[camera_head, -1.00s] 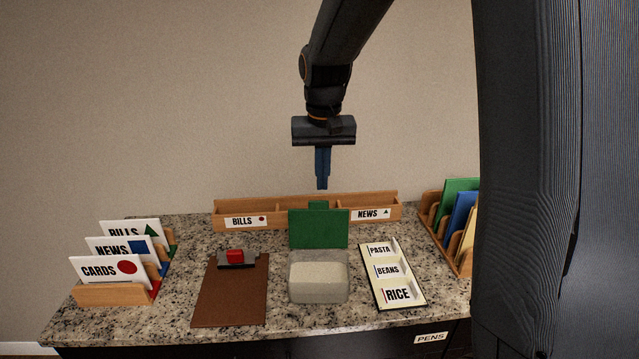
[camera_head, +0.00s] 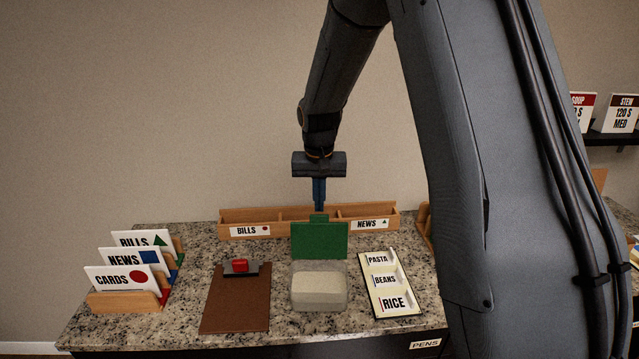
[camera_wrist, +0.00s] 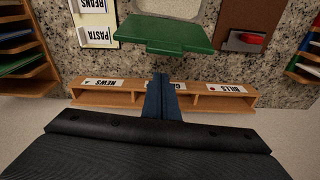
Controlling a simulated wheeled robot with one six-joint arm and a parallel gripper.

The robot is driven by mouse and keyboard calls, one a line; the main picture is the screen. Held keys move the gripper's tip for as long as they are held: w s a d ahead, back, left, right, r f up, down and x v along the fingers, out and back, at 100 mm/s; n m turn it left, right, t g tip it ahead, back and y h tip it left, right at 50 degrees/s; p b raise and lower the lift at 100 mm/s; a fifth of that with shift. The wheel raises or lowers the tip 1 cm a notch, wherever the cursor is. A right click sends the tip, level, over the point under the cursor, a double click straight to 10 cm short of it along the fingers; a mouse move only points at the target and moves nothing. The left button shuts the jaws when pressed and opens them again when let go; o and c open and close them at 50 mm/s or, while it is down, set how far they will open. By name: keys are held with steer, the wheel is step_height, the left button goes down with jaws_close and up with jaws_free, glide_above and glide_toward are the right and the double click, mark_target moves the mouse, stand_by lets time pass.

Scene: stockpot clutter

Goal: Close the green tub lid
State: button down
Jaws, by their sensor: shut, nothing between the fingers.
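The green lid (camera_head: 319,241) stands upright, open, at the back edge of the clear tub (camera_head: 319,289). The tub holds something pale and sits on the granite counter. In the wrist view the lid (camera_wrist: 165,36) lies just beyond my fingertips, with part of the tub (camera_wrist: 175,8) behind it at the top edge. My gripper (camera_head: 319,203) is shut and empty, pointing down behind the lid, above the wooden sorter. Its blue fingers (camera_wrist: 161,84) also show in the wrist view, apart from the lid as far as I can tell.
A wooden sorter (camera_head: 284,215) labelled BILLS and NEWS runs behind the lid. A brown clipboard (camera_head: 236,302) lies left of the tub, a PASTA/BEANS/RICE board (camera_head: 374,262) right. A card rack (camera_head: 125,301) stands at far left. Granite in front of the tub is clear.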

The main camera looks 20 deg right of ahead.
steer(key=s, duration=0.1)
steer(key=s+p, duration=0.1)
steer(key=s+a+r, duration=0.1)
steer(key=shift+a+f+t, duration=0.1)
steer(key=shift+t, duration=0.2)
stand_by(0.4)
